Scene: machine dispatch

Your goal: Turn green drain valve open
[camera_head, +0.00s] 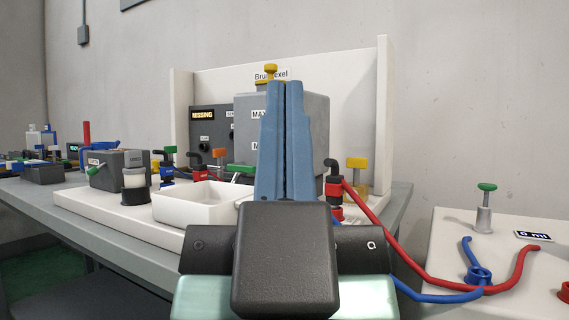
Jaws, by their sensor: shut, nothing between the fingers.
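My gripper (284,85) points up and away in the middle of the picture, its two long blue fingers shut together with nothing between them. Several green parts show, and I cannot tell for sure which is the drain valve. A green-topped valve (487,187) stands upright on the white panel at the right. My fingers appear apart from all three.
A white tray (185,209) sits on the white base left of my gripper. Red (430,283) and blue (430,298) hoses run right to the white panel (520,215).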

